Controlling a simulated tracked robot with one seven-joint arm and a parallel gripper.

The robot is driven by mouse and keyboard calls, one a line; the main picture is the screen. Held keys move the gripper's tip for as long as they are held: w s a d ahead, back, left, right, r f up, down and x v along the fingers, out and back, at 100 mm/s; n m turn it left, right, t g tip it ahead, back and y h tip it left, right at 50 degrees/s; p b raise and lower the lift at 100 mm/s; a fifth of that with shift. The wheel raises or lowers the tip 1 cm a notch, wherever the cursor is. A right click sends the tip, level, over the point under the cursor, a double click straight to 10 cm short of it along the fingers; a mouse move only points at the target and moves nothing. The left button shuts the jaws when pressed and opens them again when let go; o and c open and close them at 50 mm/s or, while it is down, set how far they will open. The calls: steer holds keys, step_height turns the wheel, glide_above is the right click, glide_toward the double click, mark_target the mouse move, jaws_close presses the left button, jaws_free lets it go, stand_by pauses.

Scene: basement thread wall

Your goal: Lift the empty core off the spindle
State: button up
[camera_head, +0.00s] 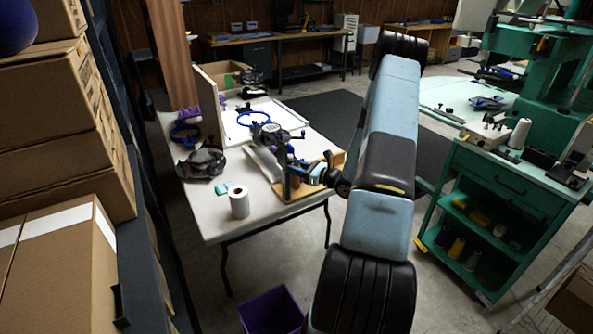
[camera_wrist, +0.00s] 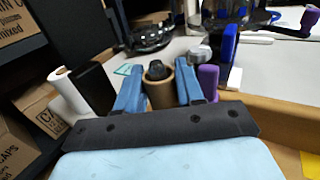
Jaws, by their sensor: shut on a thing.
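The empty core (camera_wrist: 160,93) is a short brown cardboard tube in the wrist view. A dark rounded spindle end (camera_wrist: 157,70) shows inside its open top, so the core is still around the spindle. My gripper (camera_wrist: 159,88) has its two blue fingers on either side of the core and is shut on it. The core's lower part is hidden behind the gripper's dark palm. In the head view my arm reaches over the right side of the white table (camera_head: 222,228), and the core cannot be made out there.
A white roll (camera_head: 239,203) stands near the table's front edge; it also shows in the wrist view (camera_wrist: 72,92). A dark rounded device (camera_head: 202,162) and a blue hoop (camera_head: 254,118) lie behind. Cardboard boxes (camera_head: 60,140) are stacked left; a green cart (camera_head: 490,200) stands right.

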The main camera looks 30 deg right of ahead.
step_height(320, 180, up, 13)
stand_by(1.6)
step_height(320, 180, up, 4)
steer(key=shift+f, duration=0.1)
stand_by(0.7)
